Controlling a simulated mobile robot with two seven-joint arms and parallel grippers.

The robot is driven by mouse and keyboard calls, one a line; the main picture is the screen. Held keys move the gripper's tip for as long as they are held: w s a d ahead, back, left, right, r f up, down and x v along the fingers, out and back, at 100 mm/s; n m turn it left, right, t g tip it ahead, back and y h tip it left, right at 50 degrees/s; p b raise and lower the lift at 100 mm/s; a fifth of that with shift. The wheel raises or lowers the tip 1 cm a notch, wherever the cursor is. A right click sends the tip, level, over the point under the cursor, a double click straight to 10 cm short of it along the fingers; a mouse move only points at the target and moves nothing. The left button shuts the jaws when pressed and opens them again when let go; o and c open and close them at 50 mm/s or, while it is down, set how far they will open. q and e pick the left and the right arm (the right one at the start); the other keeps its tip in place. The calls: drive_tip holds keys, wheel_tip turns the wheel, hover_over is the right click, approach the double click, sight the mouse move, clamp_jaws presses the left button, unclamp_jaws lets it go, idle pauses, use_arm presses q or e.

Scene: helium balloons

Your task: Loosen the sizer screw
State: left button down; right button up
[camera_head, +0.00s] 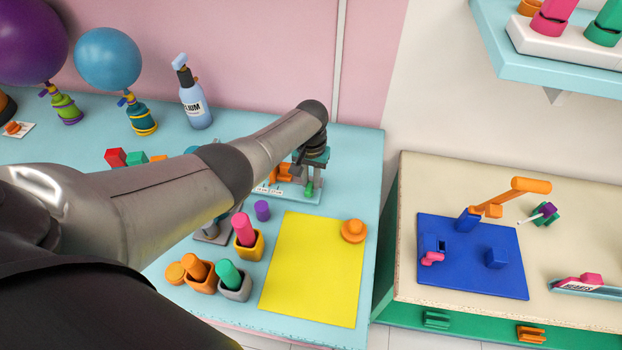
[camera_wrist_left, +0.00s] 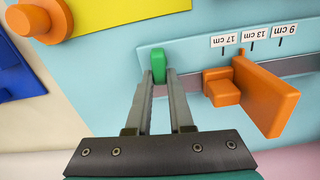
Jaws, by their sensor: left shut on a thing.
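The sizer (camera_head: 291,194) is a pale-blue rail fixture on the turquoise table; its rail also shows in the left wrist view (camera_wrist_left: 190,57). An orange upright plate with a block (camera_wrist_left: 265,95) sits on the grey slot by labels reading 17, 13 and 9 cm. The green sizer screw (camera_wrist_left: 158,66) stands at the rail's end, apart from the orange slider. My left gripper (camera_wrist_left: 158,76) is shut on the green screw, its fingertips on either side of it. In the head view my left gripper (camera_head: 309,176) is over the sizer, and my forearm partly hides it. My right gripper is not in view.
A yellow mat (camera_head: 317,270) with an orange knob-like piece (camera_head: 353,231) lies in front of the sizer. Coloured pegs in cups stand left of it. A cream table with a blue board (camera_head: 470,275) is to the right.

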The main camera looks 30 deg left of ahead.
sight(311, 182)
use_arm(q)
drive_tip(key=c, duration=0.8)
unclamp_jaws()
drive_tip(key=shift+r+p, duration=0.35)
drive_tip(key=shift+r, duration=0.25)
wheel_tip(311, 182, up, 14)
drive_tip(key=p, duration=0.3)
